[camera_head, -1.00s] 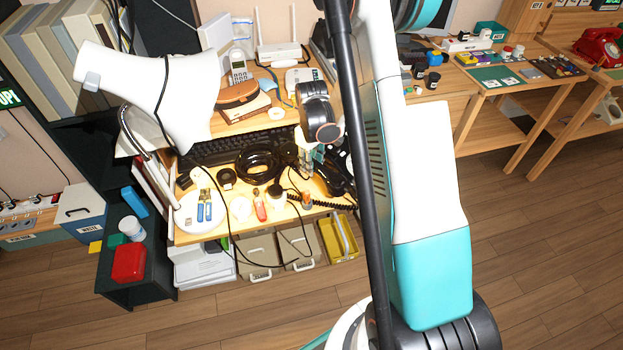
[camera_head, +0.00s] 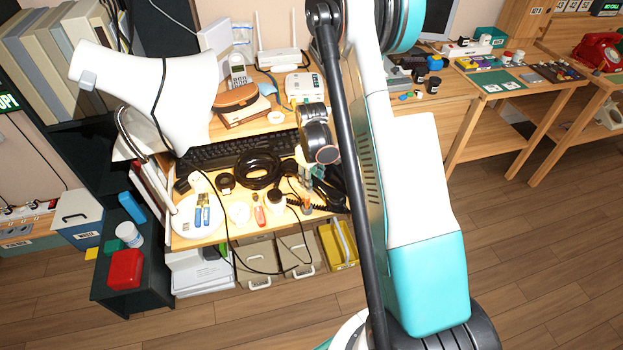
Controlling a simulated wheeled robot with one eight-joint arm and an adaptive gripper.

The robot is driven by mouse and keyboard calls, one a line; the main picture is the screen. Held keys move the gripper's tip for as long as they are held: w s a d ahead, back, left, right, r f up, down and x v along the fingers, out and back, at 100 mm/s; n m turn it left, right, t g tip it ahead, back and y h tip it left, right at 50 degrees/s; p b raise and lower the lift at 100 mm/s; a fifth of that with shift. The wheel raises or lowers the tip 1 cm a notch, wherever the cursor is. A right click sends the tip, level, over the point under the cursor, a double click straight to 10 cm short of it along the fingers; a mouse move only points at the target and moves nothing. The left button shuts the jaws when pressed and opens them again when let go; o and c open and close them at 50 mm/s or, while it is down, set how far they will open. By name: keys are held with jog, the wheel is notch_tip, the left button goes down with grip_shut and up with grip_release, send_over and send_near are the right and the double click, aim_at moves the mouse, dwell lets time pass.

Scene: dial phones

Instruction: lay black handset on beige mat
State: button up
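The black handset (camera_head: 332,190) shows at the right end of the lit desk, with a coiled black cord beside it. My arm partly covers it. My gripper (camera_head: 307,175) is small and dark in this view, below the round wrist joint, close to the handset's left end. I cannot tell whether it touches the handset or whether its fingers are open or shut. I cannot make out a beige mat; part of the desk is hidden behind my arm.
The desk (camera_head: 200,236) is crowded with a black keyboard (camera_head: 240,150), a black cable coil (camera_head: 258,170), a white lamp base (camera_head: 199,214) and small parts. The lamp's white shade (camera_head: 140,85) hangs over the left. A yellow bin (camera_head: 338,246) sits below the front edge. Wooden floor lies open at right.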

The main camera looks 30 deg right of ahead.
jog(key=shift+o, duration=0.2)
notch_tip(320, 180, up, 12)
jog(key=p, duration=0.4)
jog(key=shift+r, duration=0.2)
